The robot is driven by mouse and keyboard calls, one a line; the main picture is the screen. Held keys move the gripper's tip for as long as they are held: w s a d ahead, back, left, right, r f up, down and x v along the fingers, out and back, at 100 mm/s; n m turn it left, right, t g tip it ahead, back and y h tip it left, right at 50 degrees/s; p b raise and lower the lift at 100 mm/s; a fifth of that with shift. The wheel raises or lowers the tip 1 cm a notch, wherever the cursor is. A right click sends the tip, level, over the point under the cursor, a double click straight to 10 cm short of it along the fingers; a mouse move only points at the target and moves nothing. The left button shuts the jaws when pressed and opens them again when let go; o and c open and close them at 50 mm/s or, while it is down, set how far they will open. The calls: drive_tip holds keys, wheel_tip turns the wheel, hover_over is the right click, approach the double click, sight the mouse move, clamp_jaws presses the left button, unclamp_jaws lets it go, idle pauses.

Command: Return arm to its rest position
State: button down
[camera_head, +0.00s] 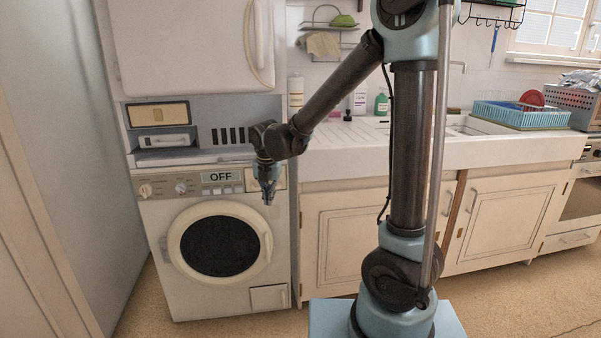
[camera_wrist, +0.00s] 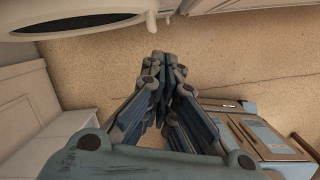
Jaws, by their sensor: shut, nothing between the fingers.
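My gripper (camera_head: 267,200) points down in front of the upper right part of the washing machine (camera_head: 165,230) in the head view. It is shut and empty. In the wrist view the fingers of my gripper (camera_wrist: 165,62) come together over the tan floor (camera_wrist: 225,65). My arm reaches left from its column, bent at the elbow, with the wrist beside the machine's control panel. The panel's display (camera_head: 220,177) reads OFF. The round door (camera_head: 220,246) of the machine looks closed. From the head view I cannot tell whether the gripper touches the machine front.
A white upper appliance (camera_head: 185,50) hangs above the machine. A counter with a sink (camera_head: 470,125) runs to the right over cabinets (camera_head: 335,235). A blue dish rack (camera_head: 520,115) stands on it. A tall pale panel (camera_head: 55,150) stands on the left. The floor (camera_head: 500,300) in front is clear.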

drive_tip(key=s+d+r+m, duration=0.2)
drive_tip(key=s+d+m, duration=0.2)
drive_tip(key=d+m, duration=0.55)
drive_tip(key=s+d+r+m, duration=0.3)
drive_tip(key=d+m, duration=0.4)
drive_tip(key=d, duration=0.6)
drive_tip(key=s+d+f+m, duration=0.3)
drive_tip(key=s+d+m, duration=0.3)
drive_tip(key=m, duration=0.3)
drive_tip(key=s+d+f+m, duration=0.3)
drive_tip(key=s+d+m, duration=0.3)
drive_tip(key=s+m, duration=0.2)
drive_tip(key=shift+s+d+m, duration=0.15)
drive_tip(key=shift+d+m, duration=0.1)
drive_tip(key=shift+m, duration=0.1)
drive_tip(key=shift+w+f, duration=0.25)
drive_tip(key=shift+w, duration=0.2)
drive_tip(key=shift+s, duration=0.1)
